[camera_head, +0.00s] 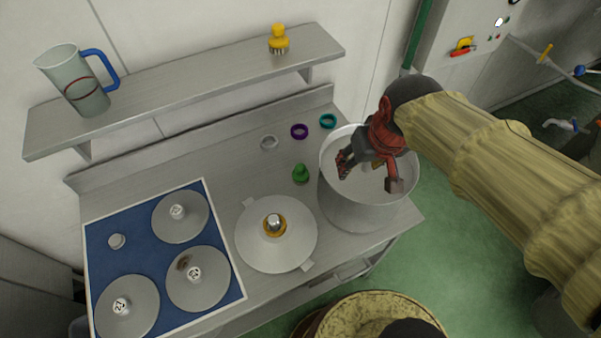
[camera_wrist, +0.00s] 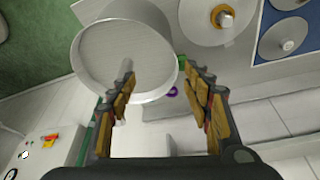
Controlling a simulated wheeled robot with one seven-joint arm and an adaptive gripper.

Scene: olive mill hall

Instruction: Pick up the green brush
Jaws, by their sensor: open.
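The green brush (camera_head: 301,174) stands on the grey worktop (camera_head: 228,160), just left of the large metal pot (camera_head: 350,205). It looks small, with a knob-like top. My gripper (camera_head: 368,172) is open and empty over the pot, to the right of the brush and apart from it. In the wrist view, my gripper's two padded fingers (camera_wrist: 165,85) are spread apart, with the pot (camera_wrist: 95,55) beyond the left one.
Purple (camera_head: 299,131), teal (camera_head: 328,121) and pale (camera_head: 269,142) rings lie behind the brush. A lidded dish (camera_head: 270,252) stands in front of it. A blue mat (camera_head: 105,235) holds several round lids. The shelf (camera_head: 190,83) above carries a jug (camera_head: 78,85) and a yellow brush (camera_head: 279,40).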

